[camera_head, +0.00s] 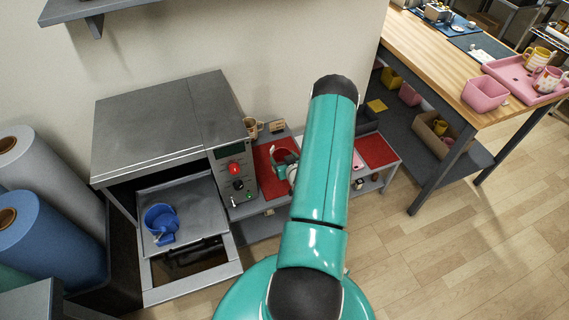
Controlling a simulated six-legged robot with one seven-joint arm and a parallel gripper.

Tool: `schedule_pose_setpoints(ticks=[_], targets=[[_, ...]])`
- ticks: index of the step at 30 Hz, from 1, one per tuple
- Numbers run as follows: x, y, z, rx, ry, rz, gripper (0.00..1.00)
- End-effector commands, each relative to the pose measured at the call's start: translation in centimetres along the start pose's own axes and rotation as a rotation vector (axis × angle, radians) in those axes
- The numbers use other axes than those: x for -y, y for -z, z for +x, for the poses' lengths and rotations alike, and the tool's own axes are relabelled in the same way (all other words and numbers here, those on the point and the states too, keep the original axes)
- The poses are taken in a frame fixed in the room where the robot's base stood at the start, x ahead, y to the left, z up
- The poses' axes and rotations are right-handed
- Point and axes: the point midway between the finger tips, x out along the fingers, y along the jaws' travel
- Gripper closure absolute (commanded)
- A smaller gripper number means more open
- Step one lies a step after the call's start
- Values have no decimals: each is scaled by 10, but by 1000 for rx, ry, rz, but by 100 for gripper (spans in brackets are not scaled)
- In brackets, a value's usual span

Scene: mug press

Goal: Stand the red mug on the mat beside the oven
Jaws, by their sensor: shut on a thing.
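The red mug (281,153) shows only in part, just left of my teal arm, over the red mat (263,177) beside the oven (165,125). My gripper (284,166) is at the mug and shut on it; the arm hides much of both. Red mug against red mat makes the gap hard to see, so I cannot tell whether the mug touches the mat. The oven stands left of the mat, its front open, with a blue mug (161,221) on the pulled-out tray (190,199).
A second red mat (376,150) lies farther right on the low bench. A tan cup (251,127) and a small wooden box (277,126) stand behind the near mat. A wooden table (440,50) at right holds a pink tray (515,75) with mugs. Blue and grey rolls (45,240) stand at left.

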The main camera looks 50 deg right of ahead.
Motion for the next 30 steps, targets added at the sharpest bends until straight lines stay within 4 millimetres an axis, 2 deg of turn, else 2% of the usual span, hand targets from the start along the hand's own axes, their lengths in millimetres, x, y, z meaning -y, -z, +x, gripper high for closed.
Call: schedule_pose_setpoints(ticks=[1, 6, 13, 19, 30], targets=[[-3, -10, 10, 3, 1, 3, 79], [-14, -26, 39, 2, -1, 3, 79], [-21, -36, 58, 2, -1, 2, 79], [-20, -60, 67, 2, -1, 3, 79], [-20, -64, 68, 2, 0, 2, 79]])
